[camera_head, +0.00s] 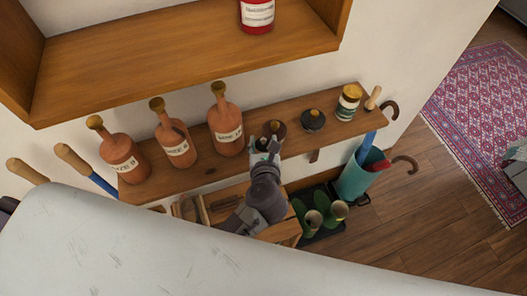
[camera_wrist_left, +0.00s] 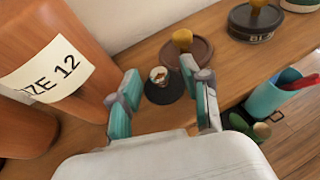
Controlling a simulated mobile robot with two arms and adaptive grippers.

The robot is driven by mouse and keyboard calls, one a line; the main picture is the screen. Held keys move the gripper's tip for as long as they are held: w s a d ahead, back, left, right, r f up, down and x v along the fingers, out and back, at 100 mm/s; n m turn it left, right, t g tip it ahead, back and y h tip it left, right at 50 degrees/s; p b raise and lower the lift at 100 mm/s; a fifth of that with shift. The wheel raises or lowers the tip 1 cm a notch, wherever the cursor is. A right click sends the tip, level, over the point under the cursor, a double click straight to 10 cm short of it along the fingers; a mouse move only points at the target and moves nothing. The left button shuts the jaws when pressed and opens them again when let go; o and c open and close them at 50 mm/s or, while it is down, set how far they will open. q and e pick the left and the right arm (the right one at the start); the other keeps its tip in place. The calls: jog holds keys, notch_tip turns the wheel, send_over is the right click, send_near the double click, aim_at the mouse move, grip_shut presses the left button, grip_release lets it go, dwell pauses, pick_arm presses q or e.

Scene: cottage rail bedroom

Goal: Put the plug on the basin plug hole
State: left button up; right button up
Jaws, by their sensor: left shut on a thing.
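My left gripper (camera_head: 264,146) is at the wall shelf, just right of the third clay bottle. In the left wrist view its teal-padded fingers (camera_wrist_left: 160,88) are on either side of a small black round piece with a metal top, which looks like the plug (camera_wrist_left: 164,86). The gripper is shut on it. A brown round piece with a wooden knob (camera_wrist_left: 188,51) is just beyond the plug; whether they touch is unclear. I see no basin or plug hole in either view. My right gripper is not in view.
The wooden shelf (camera_head: 200,174) holds several clay bottles (camera_head: 172,138), a black knobbed piece (camera_head: 313,121) and a jar (camera_head: 348,102). A box shelf (camera_head: 180,50) hangs above. Below are a teal umbrella stand (camera_head: 358,181) and green boots (camera_head: 313,222). Floor is open at right.

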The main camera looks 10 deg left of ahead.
aim_at(264, 151)
pick_arm(q)
notch_tip(264, 151, down, 4)
jog(key=b, duration=0.2)
jog(key=shift+r+b, duration=0.1)
jog(key=shift+b, duration=0.3)
jog(key=shift+r, duration=0.15)
jog(key=o, duration=1.1)
